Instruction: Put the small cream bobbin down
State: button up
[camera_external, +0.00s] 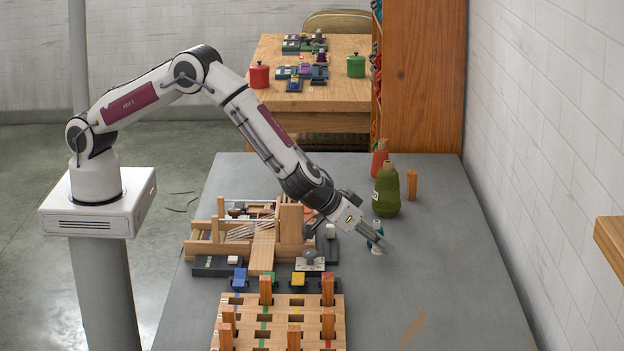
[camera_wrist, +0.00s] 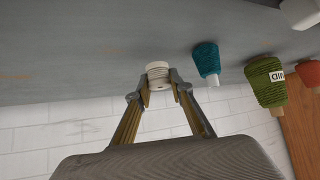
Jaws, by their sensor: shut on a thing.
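The small cream bobbin (camera_wrist: 158,72) is between the fingertips of my gripper (camera_wrist: 160,90) in the wrist view. The fingers are shut on its sides. In the external view my gripper (camera_external: 383,246) is low over the grey table, right of the wooden loom. The bobbin is mostly hidden there by the fingers. I cannot tell whether it touches the table.
A teal cone (camera_wrist: 207,62) stands close beside the bobbin; it shows partly behind the gripper in the external view (camera_external: 376,229). A green cone (camera_external: 386,190) and a red cone (camera_external: 380,158) stand farther back. A slotted wooden rack (camera_external: 250,333) is front left. The table's right side is clear.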

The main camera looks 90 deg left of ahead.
aim_at(373, 248)
jog(key=shift+f, duration=1.5)
jog(key=shift+f, duration=0.15)
jog(key=o, duration=0.9)
jog(key=shift+v, duration=0.75)
jog(key=v, duration=1)
jog(key=shift+s+r, duration=0.15)
jog(key=shift+r, duration=0.2)
jog(key=shift+r, duration=0.1)
